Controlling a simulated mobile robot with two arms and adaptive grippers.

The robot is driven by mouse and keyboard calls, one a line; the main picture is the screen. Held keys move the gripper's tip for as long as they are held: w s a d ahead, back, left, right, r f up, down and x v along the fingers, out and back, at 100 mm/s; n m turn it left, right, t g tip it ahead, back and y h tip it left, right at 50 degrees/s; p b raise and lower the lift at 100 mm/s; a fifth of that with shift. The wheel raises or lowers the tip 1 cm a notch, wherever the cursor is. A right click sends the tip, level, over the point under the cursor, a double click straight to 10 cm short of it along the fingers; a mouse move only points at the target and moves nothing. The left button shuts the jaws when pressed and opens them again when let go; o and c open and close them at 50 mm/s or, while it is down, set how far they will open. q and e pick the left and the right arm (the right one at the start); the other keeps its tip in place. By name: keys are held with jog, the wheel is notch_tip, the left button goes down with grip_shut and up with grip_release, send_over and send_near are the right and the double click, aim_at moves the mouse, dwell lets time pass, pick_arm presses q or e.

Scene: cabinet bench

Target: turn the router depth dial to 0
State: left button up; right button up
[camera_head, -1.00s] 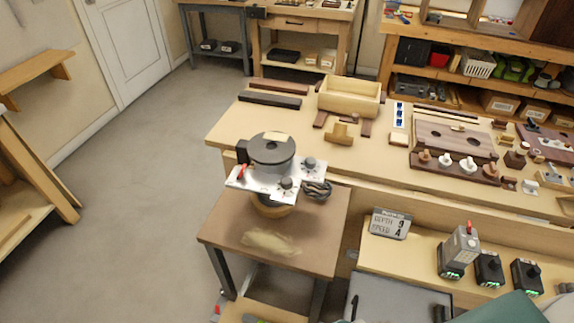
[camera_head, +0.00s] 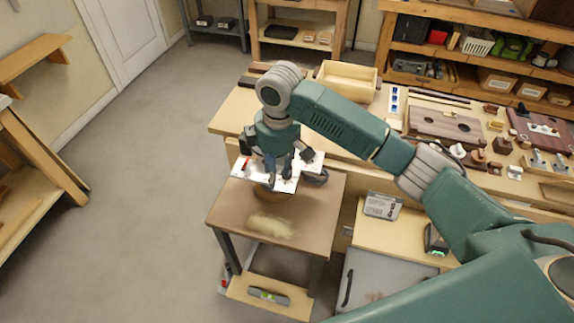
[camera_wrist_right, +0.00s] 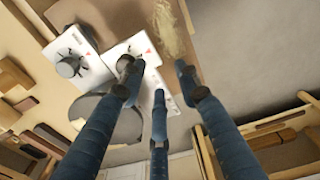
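The router, with a dark round body and white plates (camera_head: 243,168), stands on a small brown table (camera_head: 318,215). My right gripper (camera_head: 282,172) is over it, fingers pointing down at the front plate. One dark dial (camera_head: 307,155) shows just right of the fingers; in the right wrist view a dial (camera_wrist_right: 68,66) sits on a white plate at left, clear of the fingers. In the right wrist view my gripper's fingers (camera_wrist_right: 160,85) are spread. Dial markings are too small to read. My left gripper is out of view.
The long workbench behind holds a wooden box (camera_head: 345,80) and several fittings. A pale pile (camera_head: 270,226) lies on the brown table's front. The floor at left is clear.

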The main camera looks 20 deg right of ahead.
jog(key=w+d+r, duration=0.3)
jog(key=d+r, duration=0.1)
jog(key=r, duration=0.1)
jog(key=shift+h, duration=0.4)
notch_tip(320, 180, down, 9)
jog(key=p, duration=0.3)
jog(key=shift+w, duration=0.1)
jog(key=shift+f, duration=0.5)
grip_shut()
